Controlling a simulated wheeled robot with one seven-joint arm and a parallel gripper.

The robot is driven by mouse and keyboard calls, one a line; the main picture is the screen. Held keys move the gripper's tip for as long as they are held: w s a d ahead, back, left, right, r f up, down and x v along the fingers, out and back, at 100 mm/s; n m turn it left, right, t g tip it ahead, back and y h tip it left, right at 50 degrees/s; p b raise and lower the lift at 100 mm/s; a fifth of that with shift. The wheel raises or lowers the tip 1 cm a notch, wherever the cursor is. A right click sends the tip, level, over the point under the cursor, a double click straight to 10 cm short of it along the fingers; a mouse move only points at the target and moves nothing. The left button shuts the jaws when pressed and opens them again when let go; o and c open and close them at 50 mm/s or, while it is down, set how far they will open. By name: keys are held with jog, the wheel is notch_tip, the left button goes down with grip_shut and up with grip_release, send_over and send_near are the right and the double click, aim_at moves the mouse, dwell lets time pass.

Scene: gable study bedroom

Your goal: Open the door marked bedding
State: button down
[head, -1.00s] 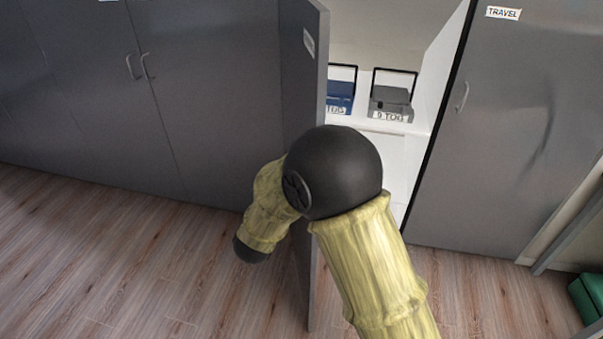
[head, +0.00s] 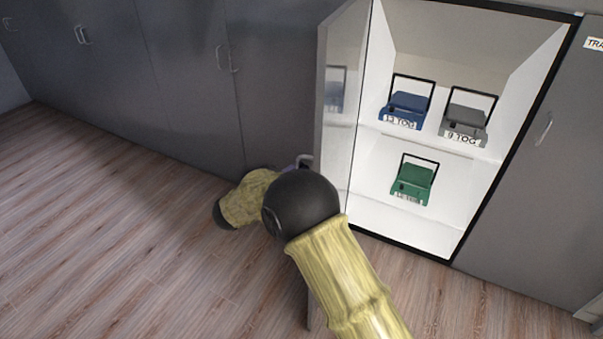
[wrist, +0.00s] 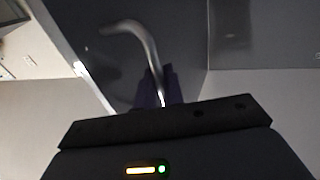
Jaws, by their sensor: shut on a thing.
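The grey cupboard door (head: 337,135) in the head view stands swung well out from its cupboard, and I see its shiny inner side. Its label does not show now. Part of its curved metal handle (head: 304,159) shows by the door's outer side. My gripper (head: 291,168) is at that handle, mostly hidden behind my own arm. In the wrist view the bent handle (wrist: 135,38) runs down between the dark fingers of my gripper (wrist: 160,88), which is shut on it. The lower part of the door is hidden by my arm.
The open white cupboard (head: 378,212) holds a blue case (head: 408,106), a grey case (head: 465,122) marked 9 TOG and a green case (head: 413,183). A shut grey door (head: 530,170) stands to the right, more shut doors (head: 185,80) to the left. Wood floor (head: 110,230) is clear at left.

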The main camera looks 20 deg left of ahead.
jog(key=shift+w+r, duration=0.2)
jog(key=shift+r, duration=0.05)
jog(key=c, duration=1.6)
grip_release()
jog(key=shift+c, duration=0.2)
jog(key=shift+f, duration=0.15)
jog(key=shift+s+a, duration=0.1)
jog(key=shift+s, duration=0.1)
jog(key=v, duration=1.7)
